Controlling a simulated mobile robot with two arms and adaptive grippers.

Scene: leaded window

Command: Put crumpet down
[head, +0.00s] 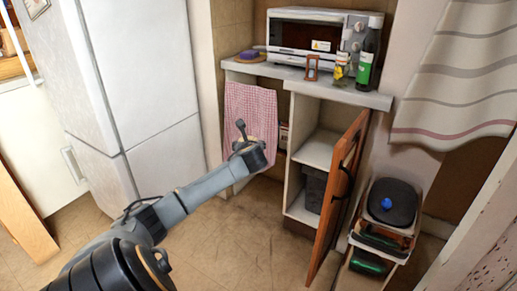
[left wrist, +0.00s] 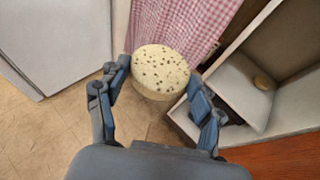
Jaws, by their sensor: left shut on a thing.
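The crumpet (left wrist: 160,70) is a pale round cake with a dark-pitted top. It sits between the two fingers of my left gripper (head: 246,142), which is shut on it, as the left wrist view shows. I cannot make the crumpet out in the head view. The gripper is in front of the pink checked cloth (head: 250,112), lower than the counter (head: 340,92) and left of the open cabinet (head: 316,150). My right gripper is not in view.
On the counter are a toaster oven (head: 310,38), a purple item (head: 248,55), an hourglass (head: 312,68), a jar (head: 340,70) and a dark bottle (head: 367,60). The wooden cabinet door (head: 335,205) stands open. A fridge (head: 150,80) is at left. The floor (head: 235,240) below is clear.

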